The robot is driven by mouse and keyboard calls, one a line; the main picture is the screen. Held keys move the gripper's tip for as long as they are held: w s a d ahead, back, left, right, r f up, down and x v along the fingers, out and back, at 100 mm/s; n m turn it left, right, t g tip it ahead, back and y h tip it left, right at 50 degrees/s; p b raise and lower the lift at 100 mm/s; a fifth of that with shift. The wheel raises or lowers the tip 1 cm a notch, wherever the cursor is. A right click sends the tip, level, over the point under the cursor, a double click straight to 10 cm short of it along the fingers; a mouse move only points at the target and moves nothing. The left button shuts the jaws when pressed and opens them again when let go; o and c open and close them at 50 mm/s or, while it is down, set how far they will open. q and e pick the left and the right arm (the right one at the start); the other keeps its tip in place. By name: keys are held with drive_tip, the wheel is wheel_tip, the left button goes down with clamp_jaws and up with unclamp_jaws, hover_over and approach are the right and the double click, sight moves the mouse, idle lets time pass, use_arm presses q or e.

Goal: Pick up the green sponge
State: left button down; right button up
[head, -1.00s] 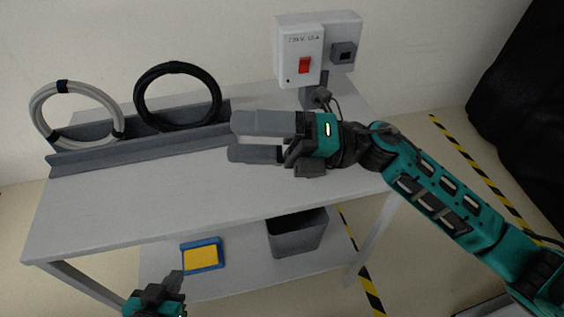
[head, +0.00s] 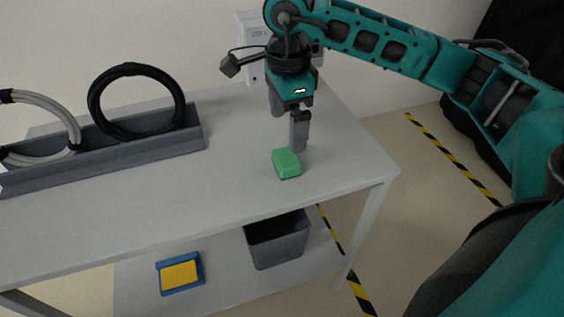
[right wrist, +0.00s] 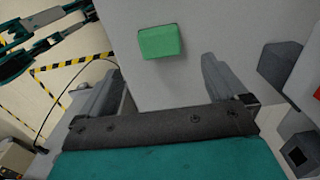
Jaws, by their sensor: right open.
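The green sponge (head: 286,164) lies on the grey table top (head: 225,190), near its right end. My right gripper (head: 297,135) points down just behind the sponge in the head view, its fingers seen nearly edge-on. In the right wrist view the gripper (right wrist: 160,90) is open, its two fingers apart with nothing between them. The sponge (right wrist: 160,42) shows there beyond the fingertips, roughly midway between them. It stands apart from the fingers. My left gripper is out of the head view.
A white power box (head: 252,48) stands behind my right gripper. A grey rack (head: 110,155) holds a black cable coil (head: 93,100) and a grey one (head: 75,125). A lower shelf carries a grey bin (head: 277,243) and a blue tray with a yellow pad (head: 180,275). The table's front middle is clear.

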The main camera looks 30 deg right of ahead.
sight(286, 157)
wheel_tip(286, 157, down, 9)
drive_tip(key=shift+f, duration=0.1)
idle(0.4)
drive_tip(key=shift+c, duration=0.3)
drive_tip(key=c, duration=1.1)
drive_tip(key=shift+o, duration=0.2)
wheel_tip(286, 157, up, 20)
drive_tip(key=p, duration=0.2)
